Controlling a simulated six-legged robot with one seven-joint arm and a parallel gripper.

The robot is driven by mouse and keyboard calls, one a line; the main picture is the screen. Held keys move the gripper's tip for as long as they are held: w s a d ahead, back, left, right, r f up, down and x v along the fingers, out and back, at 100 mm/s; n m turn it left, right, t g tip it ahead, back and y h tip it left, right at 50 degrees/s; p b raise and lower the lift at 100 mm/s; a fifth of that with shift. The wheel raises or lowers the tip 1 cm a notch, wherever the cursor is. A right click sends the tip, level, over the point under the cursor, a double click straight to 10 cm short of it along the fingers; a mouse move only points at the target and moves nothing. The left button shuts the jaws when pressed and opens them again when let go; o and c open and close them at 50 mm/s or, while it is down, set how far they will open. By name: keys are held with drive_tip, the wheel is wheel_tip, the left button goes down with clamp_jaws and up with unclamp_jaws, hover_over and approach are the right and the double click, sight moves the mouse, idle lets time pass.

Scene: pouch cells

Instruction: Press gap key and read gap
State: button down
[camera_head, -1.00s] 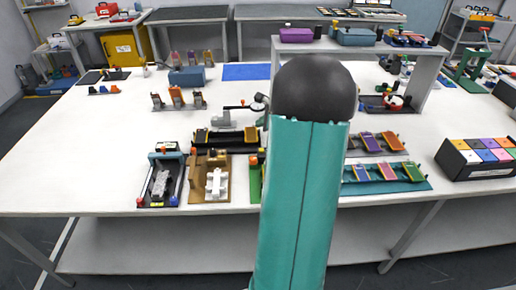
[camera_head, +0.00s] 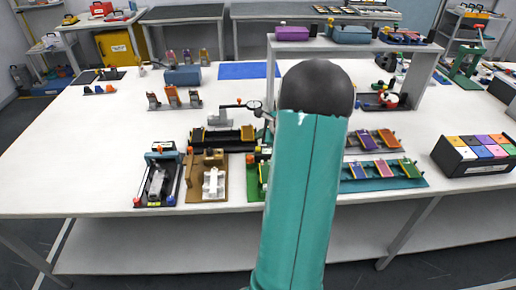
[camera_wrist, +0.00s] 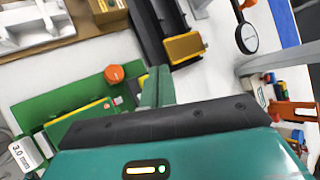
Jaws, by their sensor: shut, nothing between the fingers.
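A green fixture (camera_wrist: 60,98) lies below my gripper in the wrist view, with a round orange knob (camera_wrist: 114,74) at its far edge. A white readout (camera_wrist: 22,155) at its lower left shows "3.0 mm". I cannot tell for sure which part is the gap key. My gripper (camera_wrist: 159,74) is shut and empty; its fingertips are just right of the orange knob and appear apart from it. Whether they touch the fixture is unclear. In the head view, the green fixture (camera_head: 252,181) is partly hidden by my arm, and my gripper is hidden.
A dial gauge (camera_wrist: 246,37) and a black fixture with a yellow block (camera_wrist: 184,47) stand beyond the fingers. A brown fixture (camera_head: 195,190) lies left of the green one. A teal tray (camera_head: 378,185) lies to the right.

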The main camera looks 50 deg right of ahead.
drive_tip(key=shift+f, duration=1.45)
drive_tip(key=shift+f, duration=0.15)
idle(0.8)
drive_tip(key=shift+f, duration=0.25)
drive_tip(key=shift+f, duration=0.5)
idle(0.8)
drive_tip(key=shift+r, duration=0.95)
drive_tip(key=shift+r, duration=2.5)
